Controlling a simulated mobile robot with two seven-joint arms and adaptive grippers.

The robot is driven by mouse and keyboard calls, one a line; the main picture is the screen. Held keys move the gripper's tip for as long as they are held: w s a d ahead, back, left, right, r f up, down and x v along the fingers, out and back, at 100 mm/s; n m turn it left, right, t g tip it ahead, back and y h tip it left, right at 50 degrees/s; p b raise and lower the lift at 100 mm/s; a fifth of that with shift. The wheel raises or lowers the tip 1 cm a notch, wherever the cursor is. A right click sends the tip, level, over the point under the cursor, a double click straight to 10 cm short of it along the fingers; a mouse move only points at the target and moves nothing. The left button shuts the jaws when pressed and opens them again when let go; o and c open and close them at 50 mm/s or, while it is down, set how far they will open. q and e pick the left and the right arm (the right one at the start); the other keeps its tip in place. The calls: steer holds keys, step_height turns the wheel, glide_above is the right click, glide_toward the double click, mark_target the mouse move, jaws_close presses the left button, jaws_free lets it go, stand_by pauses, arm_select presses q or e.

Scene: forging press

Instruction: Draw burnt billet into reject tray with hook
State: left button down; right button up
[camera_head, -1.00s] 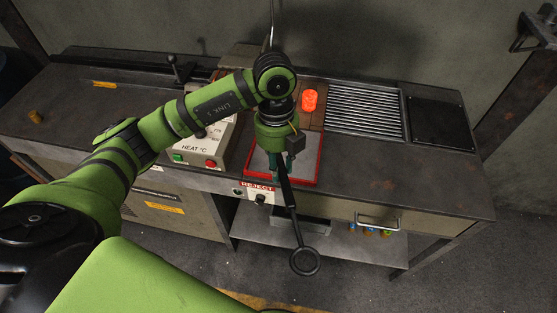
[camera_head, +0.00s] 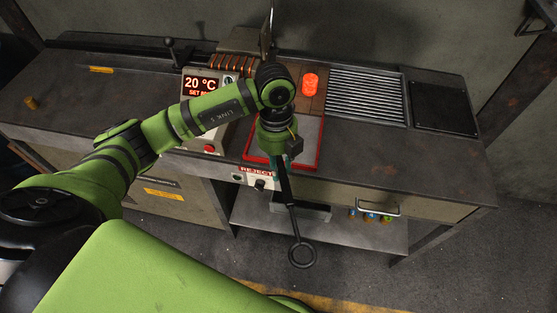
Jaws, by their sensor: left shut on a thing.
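A glowing orange billet (camera_head: 310,84) stands on the brown brick strip behind the reject tray. The reject tray (camera_head: 318,148) is red-rimmed with a grey floor and sits at the table's front edge, above a REJECT label (camera_head: 256,174). My left gripper (camera_head: 280,166) is over the front part of the tray, shut on the dark hook (camera_head: 291,208). The hook's shaft and ring end hang out past the table's front edge. Its working end is hidden by my gripper and arm. The billet is apart from the gripper. My right gripper is not in view.
A control box (camera_head: 205,88) reading 20 °C stands left of the tray, partly behind my arm. A ribbed metal grate (camera_head: 367,95) and a dark plate (camera_head: 444,115) lie to the right. A small brown cylinder (camera_head: 31,103) stands far left. The table's front right is clear.

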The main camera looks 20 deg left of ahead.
arm_select(q)
steer(key=shift+f+b, duration=3)
steer(key=shift+f, duration=1.15)
steer(key=s+d+p, duration=0.1)
steer(key=s+p, duration=0.2)
steer(key=s, duration=0.4)
steer(key=shift+d+r, duration=0.2)
steer(key=shift+d, duration=0.1)
